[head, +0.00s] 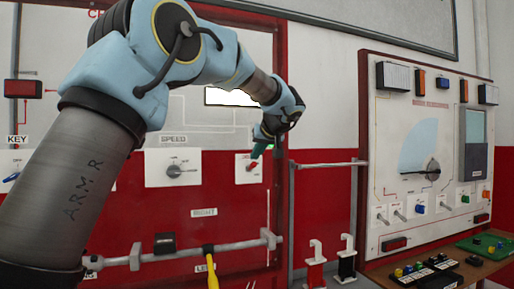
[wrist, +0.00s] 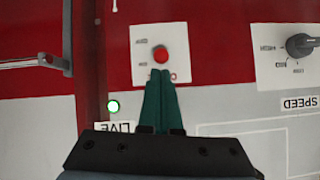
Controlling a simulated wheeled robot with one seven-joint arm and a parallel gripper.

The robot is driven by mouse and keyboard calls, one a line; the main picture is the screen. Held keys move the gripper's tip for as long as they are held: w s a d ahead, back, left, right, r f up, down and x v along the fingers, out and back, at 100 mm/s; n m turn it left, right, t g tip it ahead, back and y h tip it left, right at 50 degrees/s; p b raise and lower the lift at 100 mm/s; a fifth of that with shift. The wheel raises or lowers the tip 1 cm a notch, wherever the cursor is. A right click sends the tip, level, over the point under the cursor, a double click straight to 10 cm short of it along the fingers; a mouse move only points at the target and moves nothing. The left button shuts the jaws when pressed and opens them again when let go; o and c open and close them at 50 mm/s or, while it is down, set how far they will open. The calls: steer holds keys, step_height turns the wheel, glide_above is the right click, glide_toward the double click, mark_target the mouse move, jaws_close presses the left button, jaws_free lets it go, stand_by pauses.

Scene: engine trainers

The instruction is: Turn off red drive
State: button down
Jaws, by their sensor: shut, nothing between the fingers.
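A red knob (head: 252,166) sits on a small white plate (head: 241,174) on the red and white panel, right of the SPEED dial. In the wrist view, which shows the panel upside down, the red knob (wrist: 161,54) is round on its white plate (wrist: 180,38). My gripper (head: 257,152) has green fingers, shut and empty. Their tips (wrist: 161,72) lie right beside the knob in the wrist view and overlap the plate's lettering. I cannot tell whether they touch the knob. The plate's lettering is partly hidden.
The SPEED dial (head: 174,171) is left of the knob. A lit lamp (wrist: 113,106) glows by the LIVE label (wrist: 115,126). A grey rail (head: 185,250) runs along the panel below. A second panel (head: 425,150) with a gauge and switches stands at the right.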

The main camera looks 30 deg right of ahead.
steer(key=shift+f+b, duration=0.2)
steer(key=shift+b, duration=0.3)
steer(key=shift+s+t+b, duration=0.1)
steer(key=shift+t+b, duration=0.2)
steer(key=shift+b, duration=0.55)
